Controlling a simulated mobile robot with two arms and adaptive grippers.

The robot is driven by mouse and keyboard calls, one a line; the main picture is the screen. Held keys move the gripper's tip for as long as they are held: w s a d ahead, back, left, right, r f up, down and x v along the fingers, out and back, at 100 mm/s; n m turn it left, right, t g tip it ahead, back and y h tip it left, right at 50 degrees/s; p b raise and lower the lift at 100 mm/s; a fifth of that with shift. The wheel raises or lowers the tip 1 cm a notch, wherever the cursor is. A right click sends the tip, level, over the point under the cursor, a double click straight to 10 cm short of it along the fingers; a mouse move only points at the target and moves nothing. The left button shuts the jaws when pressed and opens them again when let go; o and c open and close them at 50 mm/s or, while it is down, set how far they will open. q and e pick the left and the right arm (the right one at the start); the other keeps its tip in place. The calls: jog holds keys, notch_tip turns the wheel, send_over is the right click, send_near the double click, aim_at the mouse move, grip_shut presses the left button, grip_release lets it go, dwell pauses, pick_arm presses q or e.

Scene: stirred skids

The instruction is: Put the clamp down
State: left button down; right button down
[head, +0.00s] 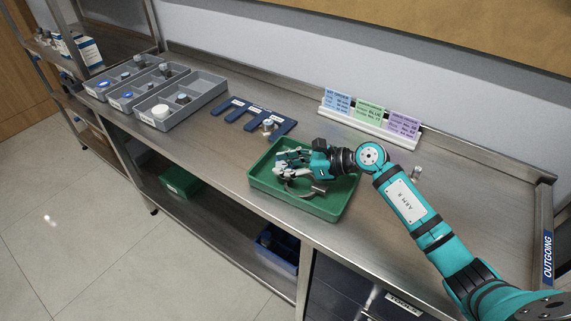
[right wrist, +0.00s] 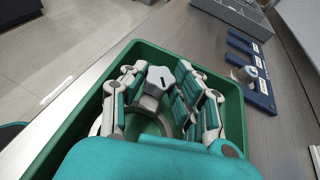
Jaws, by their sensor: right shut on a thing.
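The clamp shows in the head view as a grey metal curved band (head: 296,191) under my right gripper, over the green tray (head: 328,209). In the right wrist view, the clamp has a light grey faceted knob (right wrist: 161,79) between the fingers and a round band lower down. My right gripper (head: 284,162) reaches into the green tray from the right and is shut on the clamp. Its fingers also show in the right wrist view (right wrist: 155,78). They hide part of the clamp, and I cannot tell whether it touches the tray floor. My left gripper is not in view.
Grey divided bins (head: 180,107) with small parts stand at the left of the steel bench. A blue slotted rack (head: 251,117) with a small metal part lies behind the tray. Coloured cards (head: 368,114) stand at the back. A small metal fitting (head: 416,174) stands near my right arm.

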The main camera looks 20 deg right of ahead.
jog(key=c, duration=1)
grip_release()
jog(key=b+v, duration=0.2)
jog(key=v, duration=0.9)
jog(key=shift+s+d+r, duration=0.25)
jog(key=shift+d+r, duration=0.05)
jog(key=shift+d, duration=0.1)
